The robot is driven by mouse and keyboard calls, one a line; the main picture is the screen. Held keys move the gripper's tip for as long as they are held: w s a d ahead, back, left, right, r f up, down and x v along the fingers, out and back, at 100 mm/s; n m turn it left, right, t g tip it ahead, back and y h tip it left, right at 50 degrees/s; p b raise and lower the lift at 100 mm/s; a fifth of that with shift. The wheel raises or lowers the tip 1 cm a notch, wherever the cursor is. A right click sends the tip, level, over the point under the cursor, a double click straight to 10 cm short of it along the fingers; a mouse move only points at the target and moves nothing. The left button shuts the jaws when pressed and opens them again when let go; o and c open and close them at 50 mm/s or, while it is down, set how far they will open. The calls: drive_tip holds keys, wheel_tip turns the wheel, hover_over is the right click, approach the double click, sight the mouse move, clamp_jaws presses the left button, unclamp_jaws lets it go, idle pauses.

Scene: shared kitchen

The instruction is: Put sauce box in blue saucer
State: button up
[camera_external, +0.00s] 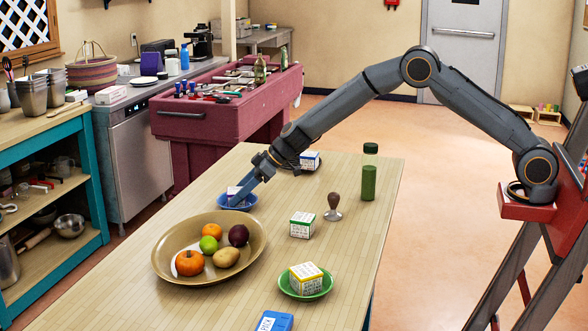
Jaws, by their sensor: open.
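The blue saucer (238,206) stands on the wooden table just behind the large tan plate. A small pale box (233,191) shows in it, partly hidden by my gripper. My gripper (240,195) is open and reaches down over the blue saucer, its fingers close to the pale box. Whether they touch it cannot be told. Other small boxes are on the table: a green-marked box (301,226), a yellow-marked box (306,275) on a green saucer (318,294), and a blue-marked box (310,160) at the back. Their labels are too small to tell which is the sauce box.
The tan plate (168,262) holds several fruits and a potato. A green bottle (369,180) and a tamper-like tool (333,208) stand to the right. A blue box (274,322) lies at the front edge. The table's near left is clear.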

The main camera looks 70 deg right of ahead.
drive_tip(key=shift+r+p, duration=0.15)
drive_tip(key=shift+p, duration=0.15)
drive_tip(key=shift+s+d+r, duration=0.1)
drive_tip(key=shift+s+r, duration=0.05)
drive_tip(key=shift+r, duration=0.1)
drive_tip(key=b+v, duration=0.3)
drive_tip(key=v, duration=0.8)
drive_tip(key=shift+s, duration=0.2)
